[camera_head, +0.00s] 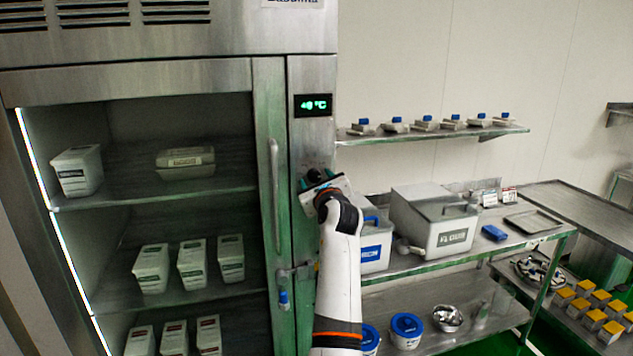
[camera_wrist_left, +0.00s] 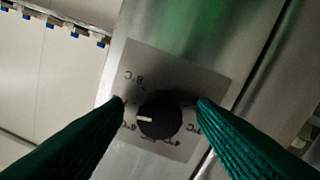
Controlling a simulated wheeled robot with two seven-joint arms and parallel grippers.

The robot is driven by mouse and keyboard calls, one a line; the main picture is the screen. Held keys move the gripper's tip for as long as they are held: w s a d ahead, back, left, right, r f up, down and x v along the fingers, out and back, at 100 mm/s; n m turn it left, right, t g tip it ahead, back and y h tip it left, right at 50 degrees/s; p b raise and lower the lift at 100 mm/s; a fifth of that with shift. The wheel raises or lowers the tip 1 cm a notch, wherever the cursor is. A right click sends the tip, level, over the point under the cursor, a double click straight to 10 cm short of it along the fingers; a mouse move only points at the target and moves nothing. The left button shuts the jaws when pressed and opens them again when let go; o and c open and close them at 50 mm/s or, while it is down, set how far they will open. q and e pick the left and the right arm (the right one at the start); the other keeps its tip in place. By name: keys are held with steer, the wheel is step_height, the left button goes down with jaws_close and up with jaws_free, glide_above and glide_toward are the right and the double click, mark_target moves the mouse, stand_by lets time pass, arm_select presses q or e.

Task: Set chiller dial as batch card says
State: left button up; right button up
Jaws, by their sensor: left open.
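The chiller dial (camera_wrist_left: 159,117) is a round black knob on a grey plate (camera_wrist_left: 205,75) in the left wrist view. Its white mark points left in that view. Temperature labels around it appear upside down and are partly hidden by the fingers. In the head view the dial (camera_head: 315,175) is mostly behind my left gripper (camera_head: 317,184). The gripper is open, with its green fingertips (camera_wrist_left: 160,104) on either side of the dial; contact cannot be told. The chiller's green display (camera_head: 313,105) seems to read 8 °C, sign unclear. No readable batch card shows. My right gripper is out of view.
The chiller's door handle (camera_head: 275,195) and a latch with a blue padlock (camera_head: 284,298) are left of my arm. A steel table (camera_head: 400,265) with a flour bin (camera_head: 430,220) and small cards (camera_head: 489,199) is at right. A wall shelf (camera_head: 430,132) holds several blue-topped items.

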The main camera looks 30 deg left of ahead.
arm_select(q)
steer(key=shift+s, duration=0.1)
steer(key=c, duration=1)
